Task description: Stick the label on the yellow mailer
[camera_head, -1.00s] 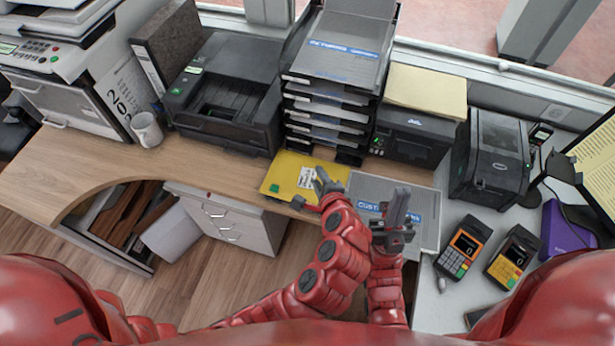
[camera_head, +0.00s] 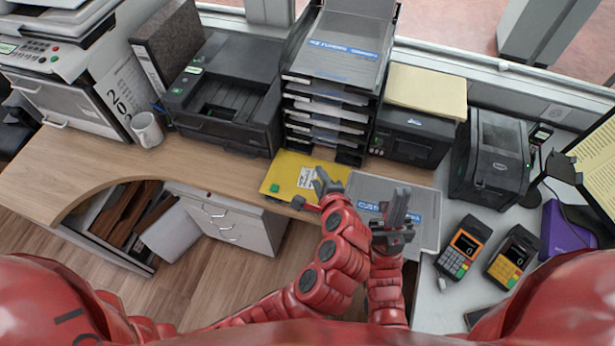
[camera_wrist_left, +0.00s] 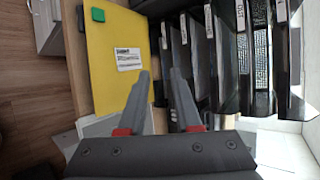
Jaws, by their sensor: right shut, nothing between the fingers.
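The yellow mailer (camera_head: 283,179) lies flat on the counter near its front edge, with a green square at its lower left corner. It also shows in the left wrist view (camera_wrist_left: 108,85). The white label (camera_head: 307,177), with dark print, appears flat on the mailer; it shows fully in the left wrist view (camera_wrist_left: 129,59). My left gripper (camera_head: 324,184) is just right of the label, over the mailer's right part. Its fingers are apart, with nothing between them in the left wrist view (camera_wrist_left: 162,75). My right gripper (camera_head: 398,207) is shut and empty, over the grey customs tray.
The grey customs tray (camera_head: 425,238) lies right of the mailer. A stack of letter trays (camera_head: 328,105) stands behind it, between two printers (camera_head: 225,95) (camera_head: 412,138). Card terminals (camera_head: 463,250) are at right. The wooden counter left of the mailer (camera_head: 120,180) is mostly clear.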

